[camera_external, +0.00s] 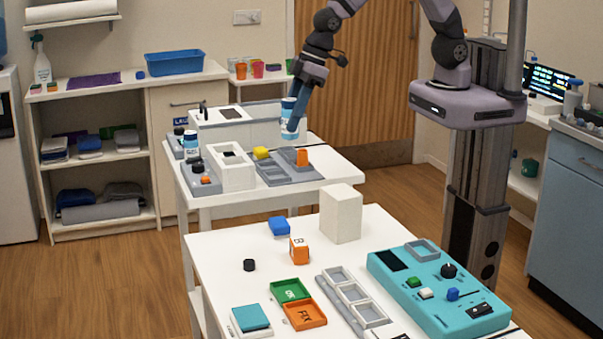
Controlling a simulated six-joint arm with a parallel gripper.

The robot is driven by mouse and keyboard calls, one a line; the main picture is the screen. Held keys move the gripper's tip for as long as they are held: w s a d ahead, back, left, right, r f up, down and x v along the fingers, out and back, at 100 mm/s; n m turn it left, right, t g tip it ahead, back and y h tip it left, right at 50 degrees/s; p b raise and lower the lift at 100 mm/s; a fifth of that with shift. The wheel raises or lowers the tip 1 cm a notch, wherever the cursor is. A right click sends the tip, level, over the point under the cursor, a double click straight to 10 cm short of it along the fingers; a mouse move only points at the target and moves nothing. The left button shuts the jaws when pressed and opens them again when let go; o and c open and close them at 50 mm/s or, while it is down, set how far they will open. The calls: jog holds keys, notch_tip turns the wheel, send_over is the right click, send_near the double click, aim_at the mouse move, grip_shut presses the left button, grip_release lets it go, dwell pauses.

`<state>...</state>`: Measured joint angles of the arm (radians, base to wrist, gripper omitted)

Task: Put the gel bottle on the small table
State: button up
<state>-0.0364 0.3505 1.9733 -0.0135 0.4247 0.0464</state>
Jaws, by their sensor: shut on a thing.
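My gripper (298,92) is above the back part of the middle white table (330,170), pointing down. It is shut on a slim white and blue bottle (288,108), which looks like the gel bottle. The bottle is close to upright, and I cannot tell whether its base touches anything. A low small table (262,84) with coloured cups stands behind, against the wall near the wooden door. I cannot tell which table the task calls the small one.
The middle table holds another blue and white bottle (191,141), a white box (231,170) and grey trays (273,172). The front table carries a white block (341,213) and a teal panel (440,290). Shelves (97,150) stand at left.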

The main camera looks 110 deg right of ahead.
jog(key=s+d+r+p, duration=0.1)
jog(key=s+p, duration=0.1)
jog(key=s, duration=0.5)
jog(key=shift+s+d+r, duration=0.15)
jog(key=shift+d+r, duration=0.15)
jog(key=shift+r, duration=0.05)
jog(key=w+a+f+n+y+b, duration=0.1)
jog(key=a+f+n+b, duration=0.1)
jog(key=a+f+b, duration=0.5)
jog(key=w+a+f+n+y+b, duration=0.1)
jog(key=a+f+n+b, duration=0.2)
jog(key=a+b, duration=0.85)
jog(key=w+a+f+n+y+b, duration=0.15)
jog(key=a+f+b, duration=0.25)
jog(key=a+b, duration=0.5)
jog(key=shift+n+g+h, duration=0.35)
jog(key=shift+g, duration=0.05)
jog(key=shift+s+d+f, duration=0.15)
jog(key=shift+d+f, duration=0.05)
jog(key=shift+f, duration=1.55)
jog(key=shift+s+d+f, duration=0.15)
jog(key=shift+s+f, duration=0.05)
jog(key=shift+f, duration=1.5)
jog(key=shift+s+d+f, duration=0.15)
jog(key=shift+d+f, duration=0.05)
jog(key=shift+f, duration=1.55)
jog(key=shift+f+b, duration=0.2)
jog(key=shift+b, duration=0.1)
jog(key=o, duration=1.1)
